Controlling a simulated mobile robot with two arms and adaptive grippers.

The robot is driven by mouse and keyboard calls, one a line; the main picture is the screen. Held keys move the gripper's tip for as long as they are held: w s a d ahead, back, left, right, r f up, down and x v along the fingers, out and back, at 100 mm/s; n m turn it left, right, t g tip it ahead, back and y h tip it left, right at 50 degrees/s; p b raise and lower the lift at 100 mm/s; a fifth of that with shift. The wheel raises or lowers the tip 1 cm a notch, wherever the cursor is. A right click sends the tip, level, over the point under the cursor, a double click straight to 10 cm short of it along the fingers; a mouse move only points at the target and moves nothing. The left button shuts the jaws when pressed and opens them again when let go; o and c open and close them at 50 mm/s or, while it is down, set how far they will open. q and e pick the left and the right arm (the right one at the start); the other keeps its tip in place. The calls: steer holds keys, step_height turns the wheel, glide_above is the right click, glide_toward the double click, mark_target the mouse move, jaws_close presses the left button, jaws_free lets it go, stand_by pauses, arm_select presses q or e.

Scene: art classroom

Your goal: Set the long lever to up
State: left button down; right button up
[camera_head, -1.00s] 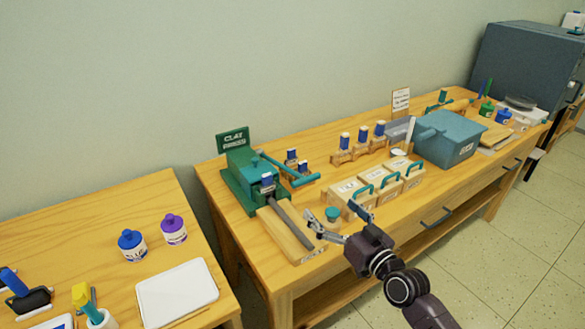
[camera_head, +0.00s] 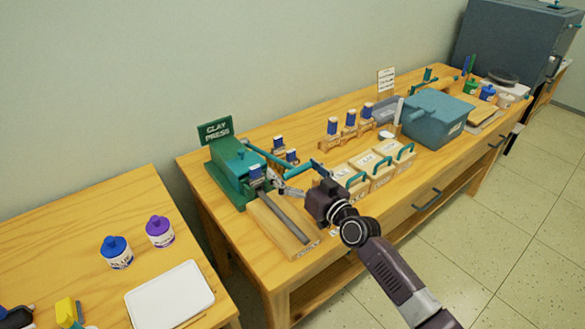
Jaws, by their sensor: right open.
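The green clay press (camera_head: 228,176) stands at the left end of the long wooden table. Its long teal lever (camera_head: 268,157) reaches from the top of the press toward the right and ends in a teal crossbar handle. The lever slopes down to the right in the picture, not standing upright. My right gripper (camera_head: 301,181) is open, its fingers close to the handle end of the lever. The gripper hides part of the handle, and I cannot tell whether they touch. My left gripper is not in view.
A wooden board with a grey bar (camera_head: 285,221) lies in front of the press. Lidded boxes with teal handles (camera_head: 377,173) stand right of my gripper. Small blue-capped stamps (camera_head: 333,127) stand behind. A blue-grey bin (camera_head: 435,120) is further right.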

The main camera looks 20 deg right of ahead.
steer(key=shift+w, duration=0.1)
steer(key=c, duration=1.8)
